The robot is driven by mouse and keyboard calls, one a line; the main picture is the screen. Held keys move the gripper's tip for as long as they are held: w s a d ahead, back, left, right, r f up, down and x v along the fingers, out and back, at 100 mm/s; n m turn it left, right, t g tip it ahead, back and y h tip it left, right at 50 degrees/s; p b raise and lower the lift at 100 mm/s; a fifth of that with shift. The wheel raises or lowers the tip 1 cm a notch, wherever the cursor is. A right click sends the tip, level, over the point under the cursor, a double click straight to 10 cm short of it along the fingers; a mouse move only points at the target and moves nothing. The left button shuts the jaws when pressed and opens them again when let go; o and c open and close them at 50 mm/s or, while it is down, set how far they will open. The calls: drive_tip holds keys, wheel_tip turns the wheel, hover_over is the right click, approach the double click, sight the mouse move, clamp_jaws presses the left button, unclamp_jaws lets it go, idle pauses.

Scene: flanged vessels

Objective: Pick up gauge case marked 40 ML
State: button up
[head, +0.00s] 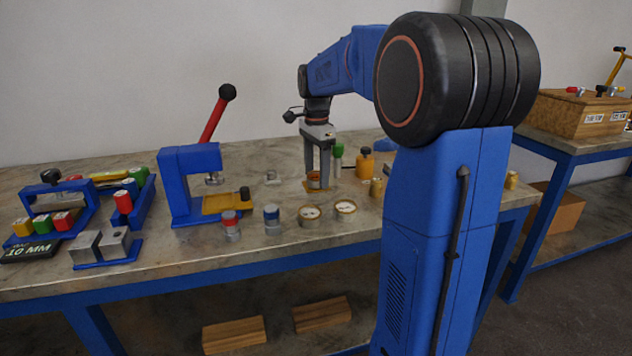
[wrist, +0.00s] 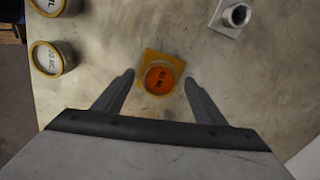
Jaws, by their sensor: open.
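My gripper (head: 318,176) is open and points down over the bench. A round orange-faced case (wrist: 159,78) sits on a small yellow square base (wrist: 150,56), between and a little ahead of my two fingers (wrist: 158,80) in the wrist view. Its dark lettering is too small to read surely. In the head view the orange case (head: 314,182) is partly hidden by the fingers.
A blue press with a red lever (head: 192,180) stands left of the gripper. A grey fitting (wrist: 235,16) lies beyond the orange case. An orange bottle (head: 365,163) stands behind to the right.

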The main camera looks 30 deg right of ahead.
drive_tip(key=shift+f, duration=0.35)
drive_tip(key=c, duration=1.3)
drive_tip(key=shift+r, duration=0.1)
